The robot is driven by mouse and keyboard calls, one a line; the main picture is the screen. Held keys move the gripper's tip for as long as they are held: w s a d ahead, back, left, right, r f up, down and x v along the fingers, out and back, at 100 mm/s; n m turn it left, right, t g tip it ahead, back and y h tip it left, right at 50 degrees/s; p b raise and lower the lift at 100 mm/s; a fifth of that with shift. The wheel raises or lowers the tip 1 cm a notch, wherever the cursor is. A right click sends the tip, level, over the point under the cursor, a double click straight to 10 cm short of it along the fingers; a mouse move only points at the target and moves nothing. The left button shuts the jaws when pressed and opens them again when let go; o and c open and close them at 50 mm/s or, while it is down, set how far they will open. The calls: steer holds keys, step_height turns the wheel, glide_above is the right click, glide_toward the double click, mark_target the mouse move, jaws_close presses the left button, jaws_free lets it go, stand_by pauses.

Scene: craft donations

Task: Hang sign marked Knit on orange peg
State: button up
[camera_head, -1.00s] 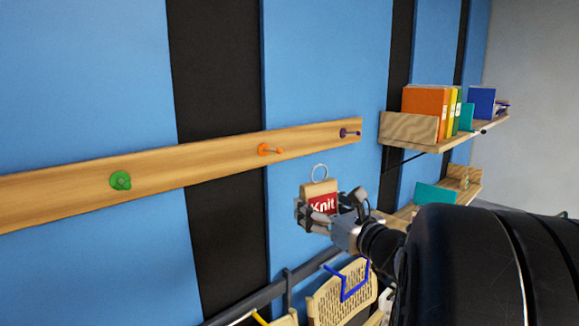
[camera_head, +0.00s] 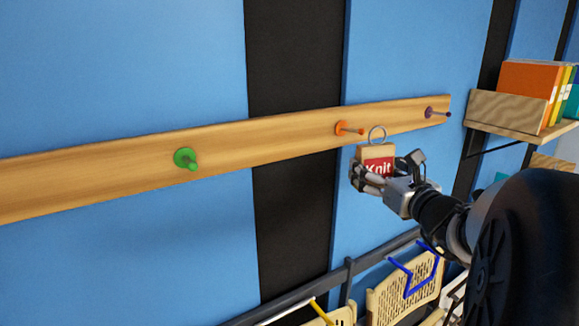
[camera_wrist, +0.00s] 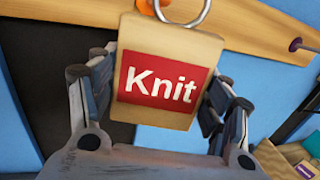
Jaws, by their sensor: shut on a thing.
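The Knit sign (camera_head: 377,165) is a small wooden tag with a red label and a metal ring (camera_head: 377,134) at its top. My gripper (camera_head: 372,176) is shut on its sides and holds it upright, ring up. In the wrist view the sign (camera_wrist: 168,75) sits between both fingers, its ring (camera_wrist: 183,10) cut off by the top edge. The orange peg (camera_head: 348,129) is on the wooden rail (camera_head: 270,130), just left of the ring in the head view. An orange piece (camera_wrist: 145,6) shows behind the ring in the wrist view. Whether ring and peg touch cannot be told.
A green peg (camera_head: 186,159) is on the rail at left and a purple peg (camera_head: 435,112) at right; both look empty. A shelf (camera_head: 505,112) with books stands at right. Below is a dark rail (camera_head: 300,296) with tan containers (camera_head: 405,292). The blue wall is otherwise clear.

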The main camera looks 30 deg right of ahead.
steer(key=w+f+b, duration=0.1)
steer(key=w, duration=0.7)
steer(key=shift+a+f, duration=0.3)
steer(key=shift+a, duration=0.05)
stand_by(0.4)
steer(key=shift+w+b, duration=0.1)
steer(key=shift+b, duration=0.2)
stand_by(0.4)
steer(key=o, duration=1.1)
